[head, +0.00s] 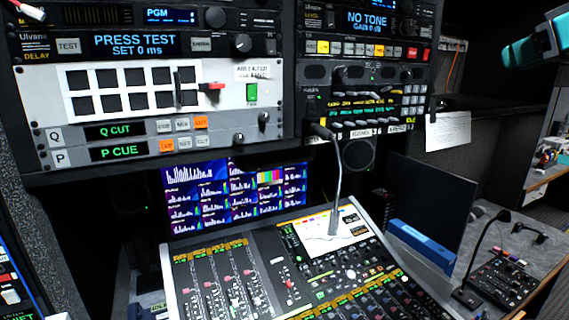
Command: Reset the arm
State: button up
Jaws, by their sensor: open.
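My gripper does not show in the head view. A teal and dark rounded part cut off by the upper right edge looks like a piece of my arm, but no fingers or jaws can be made out on it. The task names no other object. Nothing in the picture shows what my gripper holds, if anything.
A rack panel (225,122) with black square openings, a red piece (213,86) and a green switch (252,92) fills the upper left. Below stands a mixing console (262,262) with a gooseneck microphone (338,185). A desk (525,235) with a small control box (500,282) is at right.

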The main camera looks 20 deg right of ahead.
jog(key=w+a+f+n+g+y+b, duration=0.1)
jog(key=a+f+g+b, duration=0.15)
jog(key=a+f, duration=0.6)
jog(key=w+a+f+g+y+b, duration=0.2)
jog(key=a+f+b, duration=0.2)
jog(key=a+f, duration=0.5)
jog(key=w+a+f+n+g+y+b, duration=0.15)
jog(key=a+f+b, duration=0.25)
jog(key=a+f, duration=0.45)
jog(key=s+a+f+n+g+h+b, duration=0.1)
jog(key=s+a+f+g+b, duration=0.2)
jog(key=s+a+f, duration=0.3)
jog(key=s+a+f+n+g+h+b, duration=0.1)
jog(key=s+a+f+n+g+b, duration=0.1)
jog(key=s+a+f, duration=0.5)
jog(key=s+f+g+b, duration=0.1)
jog(key=s+f, duration=0.4)
jog(key=shift+a+g, duration=0.3)
jog(key=shift+g, duration=0.1)
jog(key=shift+d, duration=0.1)
